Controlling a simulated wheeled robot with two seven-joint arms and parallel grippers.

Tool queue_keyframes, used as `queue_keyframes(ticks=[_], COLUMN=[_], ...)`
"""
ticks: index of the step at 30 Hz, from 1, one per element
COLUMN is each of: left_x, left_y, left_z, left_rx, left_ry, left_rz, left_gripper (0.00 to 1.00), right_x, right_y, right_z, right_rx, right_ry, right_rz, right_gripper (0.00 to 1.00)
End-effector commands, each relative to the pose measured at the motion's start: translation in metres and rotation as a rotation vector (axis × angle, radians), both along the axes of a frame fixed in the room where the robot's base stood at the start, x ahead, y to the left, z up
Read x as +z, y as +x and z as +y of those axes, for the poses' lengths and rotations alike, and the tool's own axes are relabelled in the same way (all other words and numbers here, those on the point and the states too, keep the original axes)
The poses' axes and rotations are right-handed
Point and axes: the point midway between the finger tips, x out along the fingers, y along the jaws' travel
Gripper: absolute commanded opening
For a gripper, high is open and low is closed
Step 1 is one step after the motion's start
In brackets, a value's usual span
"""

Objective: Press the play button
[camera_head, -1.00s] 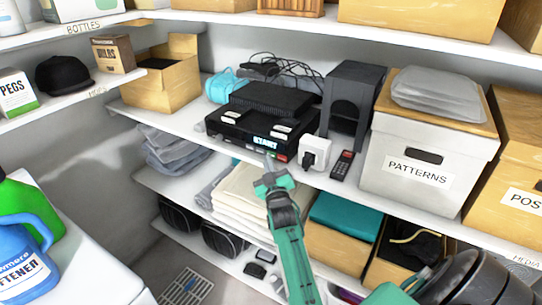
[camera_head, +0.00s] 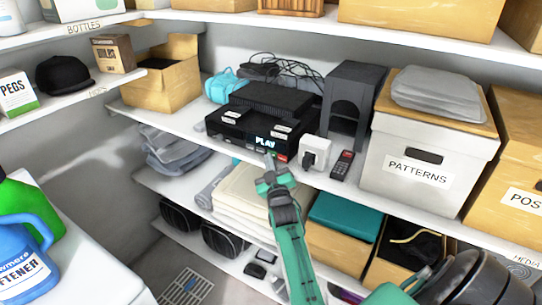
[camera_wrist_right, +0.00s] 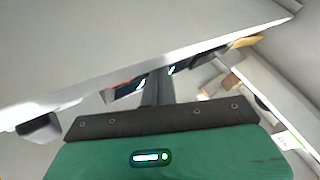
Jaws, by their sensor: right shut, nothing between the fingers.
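A black player (camera_head: 228,130) stands on the middle shelf in the head view, with a smaller dark unit (camera_head: 270,98) on top. Its front display (camera_head: 265,141) reads PLAY. Small buttons run along the lower front edge, with a red one (camera_head: 281,157) at the right end. My right gripper (camera_head: 270,160) is shut and empty, its tip at the player's lower front edge, just left of the red button. I cannot tell whether it touches a button. In the right wrist view its dark fingers (camera_wrist_right: 157,82) reach up to the shelf edge, partly hiding the player front.
A white plug-like box (camera_head: 317,150) and a small dark remote (camera_head: 343,165) sit right of the player. A dark speaker (camera_head: 350,95) and a PATTERNS box (camera_head: 415,190) stand further right. Folded towels (camera_head: 245,200) lie on the shelf below.

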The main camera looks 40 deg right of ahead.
Motion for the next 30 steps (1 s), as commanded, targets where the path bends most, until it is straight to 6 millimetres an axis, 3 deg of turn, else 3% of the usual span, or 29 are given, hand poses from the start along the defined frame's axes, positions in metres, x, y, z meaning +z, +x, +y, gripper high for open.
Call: queue_keyframes(ticks=[30], left_x=[0.006], left_y=[0.000], left_z=[0.000], left_rx=[0.000], left_ry=[0.000], left_rz=[0.000], left_gripper=[1.00], right_x=[0.000], right_y=[-0.009], right_z=[0.021], right_rx=[0.001], right_ry=[0.001], right_rz=[0.001], right_gripper=[0.00])
